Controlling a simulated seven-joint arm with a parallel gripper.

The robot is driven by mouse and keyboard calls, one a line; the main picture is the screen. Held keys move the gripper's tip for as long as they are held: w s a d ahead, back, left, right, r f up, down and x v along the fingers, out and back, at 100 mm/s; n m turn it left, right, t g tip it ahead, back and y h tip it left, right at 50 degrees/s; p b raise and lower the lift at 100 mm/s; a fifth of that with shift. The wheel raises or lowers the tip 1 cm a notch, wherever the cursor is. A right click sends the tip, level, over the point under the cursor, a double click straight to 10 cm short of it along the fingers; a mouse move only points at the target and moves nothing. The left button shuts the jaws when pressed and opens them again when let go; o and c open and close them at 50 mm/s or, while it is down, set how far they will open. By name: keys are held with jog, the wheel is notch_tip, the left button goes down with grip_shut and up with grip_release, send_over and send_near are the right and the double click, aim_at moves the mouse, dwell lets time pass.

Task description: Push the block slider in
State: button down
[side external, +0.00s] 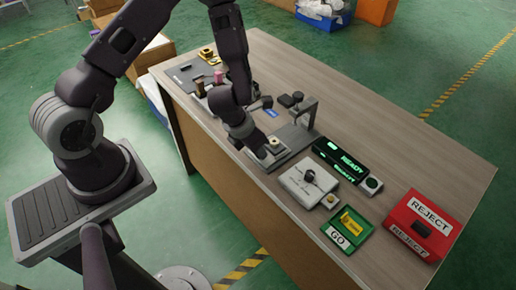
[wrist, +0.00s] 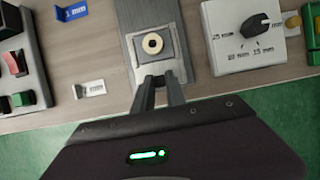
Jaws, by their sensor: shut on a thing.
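The block slider (wrist: 153,47) is a grey block topped by a pale ring with a dark centre. It sits on the long grey base of a fixture, and it also shows in the side view (side external: 275,146). My gripper (wrist: 161,82) is at the front end of this fixture, low over the table edge, with its fingers close together. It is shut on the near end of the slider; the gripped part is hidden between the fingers. In the side view my gripper (side external: 257,149) partly hides the slider's near side.
A dark post with an overhanging arm (side external: 297,104) stands at the fixture's far end. To the right are a white dial box (side external: 308,183), a green READY display (side external: 341,160), a green GO tray (side external: 347,231) and a red REJECT box (side external: 422,226). Small gauge tags (wrist: 90,88) lie left.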

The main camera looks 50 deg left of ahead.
jog(key=w, duration=0.8)
jog(key=shift+w, duration=0.25)
jog(key=c, duration=1.4)
grip_release()
jog(key=shift+o, duration=0.2)
jog(key=shift+r, duration=0.1)
jog(key=v, duration=0.7)
